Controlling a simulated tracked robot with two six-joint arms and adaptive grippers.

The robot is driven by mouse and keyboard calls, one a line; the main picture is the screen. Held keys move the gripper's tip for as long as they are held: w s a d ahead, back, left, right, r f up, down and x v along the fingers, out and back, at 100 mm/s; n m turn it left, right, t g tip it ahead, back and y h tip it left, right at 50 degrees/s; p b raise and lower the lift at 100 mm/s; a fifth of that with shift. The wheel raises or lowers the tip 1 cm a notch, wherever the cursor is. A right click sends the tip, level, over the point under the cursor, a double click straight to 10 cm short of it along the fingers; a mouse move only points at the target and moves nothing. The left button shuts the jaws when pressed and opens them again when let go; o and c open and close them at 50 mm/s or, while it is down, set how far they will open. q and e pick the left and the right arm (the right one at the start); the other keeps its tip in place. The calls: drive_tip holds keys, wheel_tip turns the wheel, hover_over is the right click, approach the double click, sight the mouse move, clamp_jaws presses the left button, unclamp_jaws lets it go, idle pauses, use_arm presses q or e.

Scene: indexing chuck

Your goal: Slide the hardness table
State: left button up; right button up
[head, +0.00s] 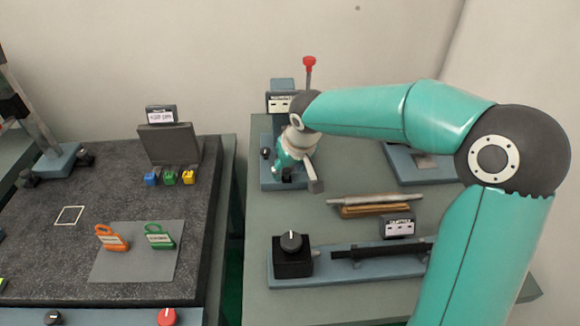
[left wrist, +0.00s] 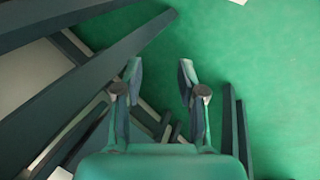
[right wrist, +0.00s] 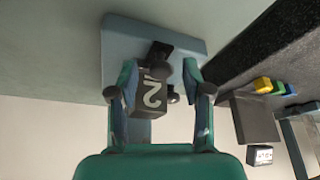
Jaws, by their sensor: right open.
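A bench device with a blue-grey base (head: 268,180), a small label sign (head: 280,104) and a red-knobbed lever (head: 309,64) stands at the back of the right bench. I cannot read the label, so I cannot tell for sure that it is the hardness tester. My right gripper (head: 300,180) is over its base, pointing down. In the right wrist view, a dark block marked 2 (right wrist: 150,95) lies between the open fingers of this gripper (right wrist: 160,78), near the left finger; contact is unclear. The base (right wrist: 118,45) lies beyond. My left gripper (left wrist: 160,70) is open and empty.
A chuck-like fixture with a black knob (head: 291,241) stands at the front of the right bench, a rod on a wooden block (head: 374,205) behind it. A dark granite table (head: 50,240) with orange and green tags (head: 112,238) is left, across a gap. Green floor (left wrist: 270,60) shows below my left gripper.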

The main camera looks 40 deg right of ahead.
drive_tip(key=shift+c, duration=0.3)
clamp_jaws()
drive_tip(key=shift+s+a+f+b, duration=0.1)
drive_tip(key=shift+s+a+b, duration=0.2)
drive_tip(key=shift+b, duration=0.1)
drive_tip(key=s+a+b, duration=0.1)
drive_tip(key=s, duration=0.1)
drive_tip(key=s+a+b, duration=0.2)
drive_tip(key=s, duration=0.1)
drive_tip(key=shift+s+a, duration=0.2)
drive_tip(key=shift+s, duration=0.15)
drive_tip(key=shift+s+a, duration=0.15)
drive_tip(key=shift+s, duration=0.15)
